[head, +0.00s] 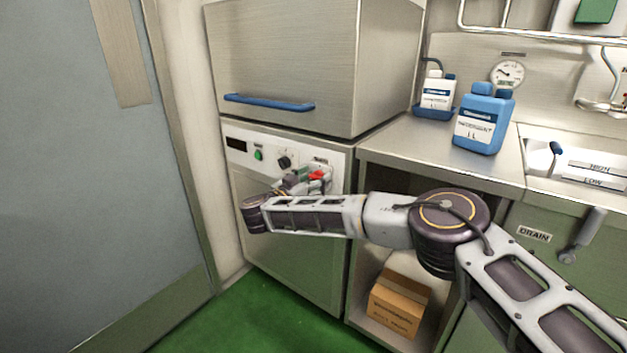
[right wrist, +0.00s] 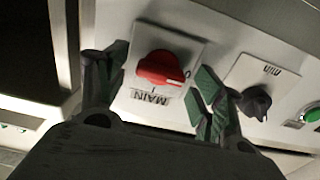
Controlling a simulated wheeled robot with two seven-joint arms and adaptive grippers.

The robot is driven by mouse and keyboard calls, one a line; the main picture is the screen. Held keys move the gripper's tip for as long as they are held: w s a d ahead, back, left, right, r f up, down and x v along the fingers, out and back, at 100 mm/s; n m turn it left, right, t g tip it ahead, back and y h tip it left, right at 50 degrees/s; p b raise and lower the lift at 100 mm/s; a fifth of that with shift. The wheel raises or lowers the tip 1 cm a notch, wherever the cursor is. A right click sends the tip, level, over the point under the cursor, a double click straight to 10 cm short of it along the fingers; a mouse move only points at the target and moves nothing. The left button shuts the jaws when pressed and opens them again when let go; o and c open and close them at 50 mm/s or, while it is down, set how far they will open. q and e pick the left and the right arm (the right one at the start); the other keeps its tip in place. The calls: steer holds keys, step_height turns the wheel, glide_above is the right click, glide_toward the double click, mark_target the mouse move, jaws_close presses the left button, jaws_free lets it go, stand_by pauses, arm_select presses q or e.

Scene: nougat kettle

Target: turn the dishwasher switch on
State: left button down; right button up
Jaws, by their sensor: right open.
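The dishwasher (head: 300,245) has a pale control panel on its front, below the steel hood. The red MAIN switch (right wrist: 162,68) sits on a white plate and shows upside down in the right wrist view. In the head view the red switch (head: 317,174) is partly covered by my right gripper (head: 308,178). My right gripper (right wrist: 158,92) is open, with one green-padded finger on either side of the red switch. I cannot tell whether either finger touches it. My left gripper is not in view.
A black knob (head: 285,161) and a green button (head: 258,155) sit left of the switch in the head view. The blue hood handle (head: 268,103) is above. A blue detergent jug (head: 483,120) stands on the steel counter. A cardboard box (head: 399,303) sits underneath.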

steer(key=c, duration=1)
steer(key=shift+m, duration=0.5)
steer(key=shift+d+m, duration=0.1)
steer(key=shift+m, duration=1.6)
steer(key=m, duration=0.4)
steer(key=shift+s+f+m, duration=0.1)
steer(key=shift+m, duration=0.3)
steer(key=shift+d+f+m, duration=0.1)
steer(key=shift+m, duration=2.05)
steer(key=shift+f+m, duration=0.1)
steer(key=shift+m, duration=2.05)
